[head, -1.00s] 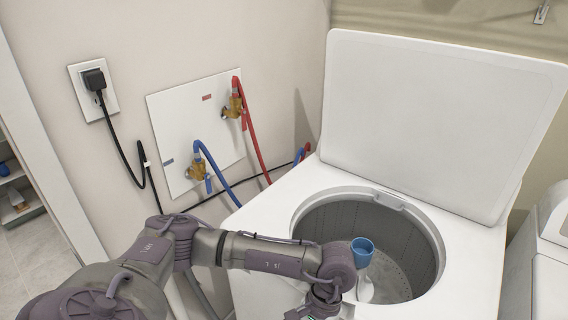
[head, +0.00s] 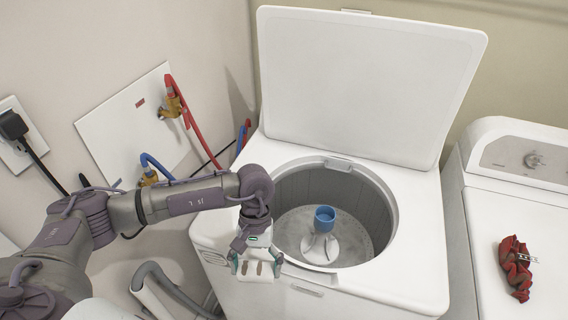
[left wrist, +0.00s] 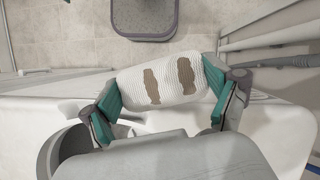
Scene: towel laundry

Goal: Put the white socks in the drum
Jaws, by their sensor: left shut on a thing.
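My left gripper (head: 257,264) is shut on the white socks (head: 258,273), a rolled white bundle with brown stains. In the left wrist view the bundle (left wrist: 162,84) lies crosswise between the two green-padded fingers. It is held at the front edge of the washer, outside the drum opening, to its front left. The drum (head: 378,225) is open, a grey perforated tub with a white agitator (head: 320,247) topped by a blue cup (head: 325,214). I see no clothes in the visible part of the drum. My right gripper is out of view.
The washer's lid (head: 365,90) stands open at the back. A second white appliance (head: 500,250) stands at the right, with a crumpled red cloth (head: 514,268) on top. Hoses and valves are on the left wall. A grey container (left wrist: 143,18) stands on the floor.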

